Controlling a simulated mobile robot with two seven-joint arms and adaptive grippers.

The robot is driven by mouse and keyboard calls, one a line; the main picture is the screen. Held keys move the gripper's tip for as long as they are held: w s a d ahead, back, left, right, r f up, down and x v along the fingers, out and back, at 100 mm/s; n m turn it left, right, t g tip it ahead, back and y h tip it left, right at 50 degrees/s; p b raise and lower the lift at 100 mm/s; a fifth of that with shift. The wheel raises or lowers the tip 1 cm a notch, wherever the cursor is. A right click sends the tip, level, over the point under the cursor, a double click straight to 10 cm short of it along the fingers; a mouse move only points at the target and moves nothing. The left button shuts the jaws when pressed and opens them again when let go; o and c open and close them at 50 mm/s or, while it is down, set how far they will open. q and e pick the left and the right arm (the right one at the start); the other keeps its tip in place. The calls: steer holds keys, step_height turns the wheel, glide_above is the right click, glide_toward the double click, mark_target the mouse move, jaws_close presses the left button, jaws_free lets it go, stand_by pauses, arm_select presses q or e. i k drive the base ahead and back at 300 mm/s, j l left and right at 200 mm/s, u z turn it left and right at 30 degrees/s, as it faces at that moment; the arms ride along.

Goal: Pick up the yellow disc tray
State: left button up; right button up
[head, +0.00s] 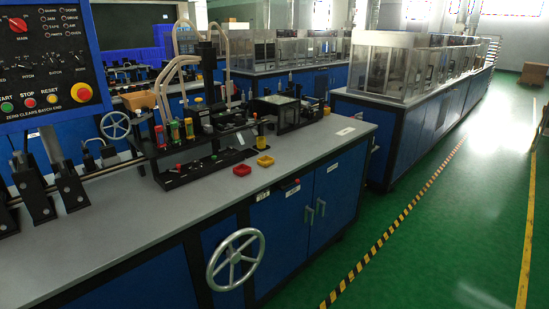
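A small yellow tray (265,161) sits on the grey benchtop (310,157), close to its front edge and right of the black machine. I cannot make out whether it holds discs. A similar red tray (242,170) sits just left of it and nearer, apart from it. Nothing covers the yellow tray. Neither of my grippers is in view.
A black machine (205,165) with tubes and coloured knobs stands behind the trays. A handwheel (235,260) juts from the blue cabinet front. A control panel (50,60) is at upper left. Green floor (450,230) lies clear on the right.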

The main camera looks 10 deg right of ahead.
mark_target(266, 160)
steer(key=i+l, duration=0.3)
steer(key=l, duration=0.15)
steer(key=i+l, duration=0.3)
steer(key=l, duration=0.15)
steer(key=i+l, duration=0.25)
steer(key=l, duration=0.2)
steer(key=i+l, duration=0.3)
steer(key=l, duration=0.15)
